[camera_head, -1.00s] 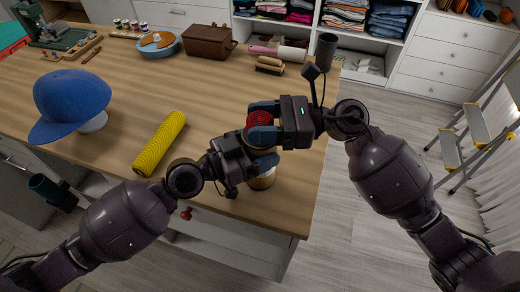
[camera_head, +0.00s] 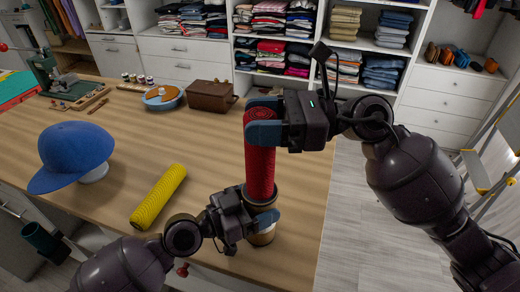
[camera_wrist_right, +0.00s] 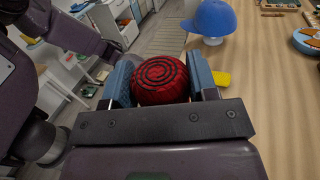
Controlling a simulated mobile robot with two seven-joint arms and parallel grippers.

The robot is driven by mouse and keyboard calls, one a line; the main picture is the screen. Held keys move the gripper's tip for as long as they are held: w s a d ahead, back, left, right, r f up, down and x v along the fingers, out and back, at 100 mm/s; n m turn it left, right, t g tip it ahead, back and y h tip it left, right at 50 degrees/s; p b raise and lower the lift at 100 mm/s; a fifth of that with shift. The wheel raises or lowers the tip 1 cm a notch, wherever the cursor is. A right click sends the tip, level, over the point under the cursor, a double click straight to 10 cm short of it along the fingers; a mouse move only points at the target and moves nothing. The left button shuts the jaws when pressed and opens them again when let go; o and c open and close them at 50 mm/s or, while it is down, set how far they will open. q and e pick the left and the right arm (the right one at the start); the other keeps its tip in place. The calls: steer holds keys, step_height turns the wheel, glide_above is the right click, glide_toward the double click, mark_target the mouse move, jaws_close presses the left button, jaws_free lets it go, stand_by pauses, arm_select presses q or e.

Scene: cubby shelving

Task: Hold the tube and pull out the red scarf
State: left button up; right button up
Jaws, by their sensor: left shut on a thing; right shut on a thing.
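The red scarf (camera_head: 260,158) is a tight upright roll standing well out of the tube's top. My right gripper (camera_head: 263,122) is shut on its upper end. In the right wrist view the scarf's spiral end (camera_wrist_right: 160,80) sits between the two blue fingers of the right gripper (camera_wrist_right: 161,84). The tan tube (camera_head: 262,238) with a dark rim stands upright below the scarf near the table's front edge. My left gripper (camera_head: 262,218) is shut around the tube's side. The scarf's lower end is hidden at the tube's rim, so I cannot tell how much is inside.
A yellow ribbed roll (camera_head: 158,197) lies left of the tube. A blue cap (camera_head: 75,155) on a stand is farther left. A brown box (camera_head: 211,95) and a blue round tin (camera_head: 163,97) stand at the back. The table's middle is clear.

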steer(key=shift+r, duration=2.4)
arm_select(q)
steer(key=o, duration=0.7)
steer(key=shift+o, duration=0.2)
steer(key=shift+a, duration=0.1)
steer(key=v, duration=1.2)
